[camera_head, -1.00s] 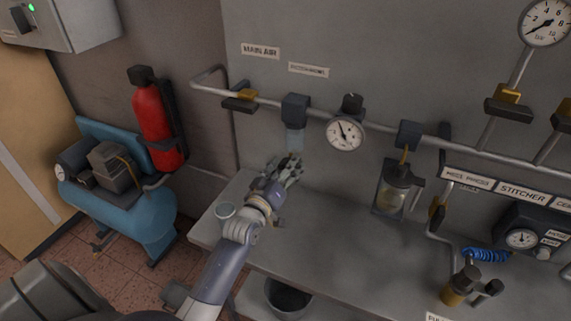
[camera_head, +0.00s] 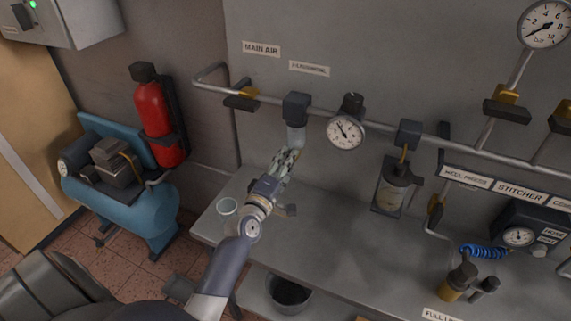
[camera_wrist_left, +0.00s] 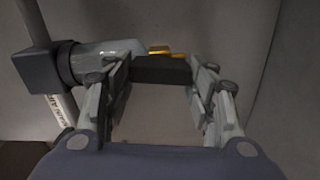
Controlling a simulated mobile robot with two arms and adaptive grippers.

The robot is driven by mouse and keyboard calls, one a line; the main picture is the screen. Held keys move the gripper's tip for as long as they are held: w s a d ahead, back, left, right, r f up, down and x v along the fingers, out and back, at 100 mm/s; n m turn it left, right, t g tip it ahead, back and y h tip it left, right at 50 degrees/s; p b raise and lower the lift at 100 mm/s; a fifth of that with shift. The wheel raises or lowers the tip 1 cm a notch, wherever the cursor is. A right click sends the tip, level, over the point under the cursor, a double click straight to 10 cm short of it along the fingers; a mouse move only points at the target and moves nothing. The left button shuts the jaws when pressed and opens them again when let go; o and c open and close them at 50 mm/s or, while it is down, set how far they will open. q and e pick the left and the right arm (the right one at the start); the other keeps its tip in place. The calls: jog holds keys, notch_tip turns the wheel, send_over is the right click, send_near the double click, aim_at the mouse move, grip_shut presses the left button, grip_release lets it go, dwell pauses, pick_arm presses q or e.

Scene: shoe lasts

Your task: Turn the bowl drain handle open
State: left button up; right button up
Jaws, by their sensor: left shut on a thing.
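The filter bowl (camera_head: 296,137) hangs under a dark block on the main air pipe, below the MAIN AIR label (camera_head: 261,48). My left gripper (camera_head: 287,156) is at the lower end of this bowl, coming up from below. In the left wrist view the bowl (camera_wrist_left: 108,48) lies at the left, with its dark head beside it. A dark bar, the drain handle (camera_wrist_left: 160,69), spans between the fingers of my left gripper, which is shut on it. A brass piece (camera_wrist_left: 167,50) shows just beyond the handle. My right gripper is not in view.
A pressure gauge (camera_head: 345,133) sits right of the bowl, and a second bowl unit (camera_head: 393,186) hangs further right.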

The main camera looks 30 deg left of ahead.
pick_arm(q)
jog(key=shift+n, duration=0.9)
jog(key=o, duration=1)
jog(key=shift+o, duration=0.2)
jog(key=s+d, duration=0.1)
jog(key=s, duration=1.1)
jog(key=shift+d, duration=0.15)
